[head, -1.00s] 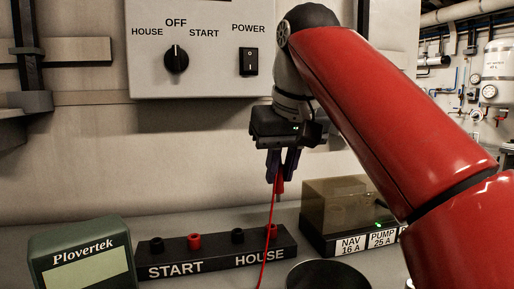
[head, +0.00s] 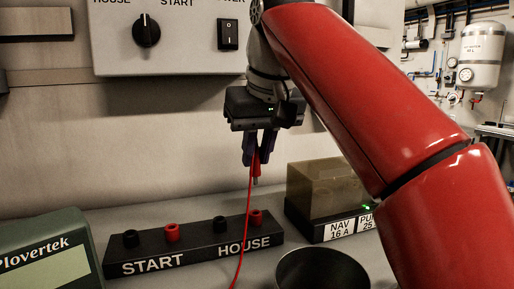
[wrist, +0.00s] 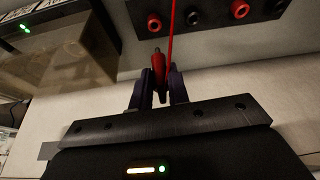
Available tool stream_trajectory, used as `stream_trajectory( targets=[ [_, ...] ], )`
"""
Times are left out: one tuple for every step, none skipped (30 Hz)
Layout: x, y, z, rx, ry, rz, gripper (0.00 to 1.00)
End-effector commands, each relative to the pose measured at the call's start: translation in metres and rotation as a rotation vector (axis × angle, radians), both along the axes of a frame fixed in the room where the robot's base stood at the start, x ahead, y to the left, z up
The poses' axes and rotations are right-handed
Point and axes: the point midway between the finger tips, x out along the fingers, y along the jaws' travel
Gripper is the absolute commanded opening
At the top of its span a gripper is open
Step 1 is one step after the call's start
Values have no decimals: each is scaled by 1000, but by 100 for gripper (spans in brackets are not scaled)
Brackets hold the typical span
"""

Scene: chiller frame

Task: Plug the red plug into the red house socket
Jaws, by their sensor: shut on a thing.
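The red plug (head: 256,165) hangs in my gripper (head: 259,150), its metal tip pointing down and its red lead trailing downward. The red house socket (head: 256,217) is at the right end of the black socket strip (head: 195,251), above the word HOUSE. The plug tip is above this socket in the head view, with a visible gap. In the wrist view my gripper (wrist: 160,88) is shut on the plug (wrist: 158,68), whose tip points toward the red house socket (wrist: 154,22) and stands apart from it.
The strip also has a black house socket (head: 220,224), a red start socket (head: 172,232) and a black start socket (head: 131,238). A translucent box (head: 325,190) is at right, a dark round container (head: 322,270) in front, a green Plovertek meter (head: 45,258) at left.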

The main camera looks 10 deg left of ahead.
Motion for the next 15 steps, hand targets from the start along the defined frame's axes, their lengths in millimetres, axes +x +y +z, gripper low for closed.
stream_trajectory(
  targets=[
    [0,0,-9,0,0,0,0],
    [0,0,-12,-1,-1,0,0],
    [0,0,-16,0,0,-1,0],
    [0,-1,-19,-1,1,-1,0],
    [0,-1,-22,-1,1,-1,0],
    [0,-1,-26,-1,1,-1,0],
    [0,-1,-29,0,0,-1,0],
    [0,-1,-31,0,0,-1,0],
    [0,0,-35,1,-1,-1,0],
    [0,0,-37,1,-1,-1,0],
    [0,0,-39,1,-1,-1,0],
    [0,0,-41,0,0,-1,0],
    [0,0,-42,0,0,-1,0],
    [0,0,-43,0,0,-1,0],
    [0,0,-43,0,0,-1,0]
  ],
)
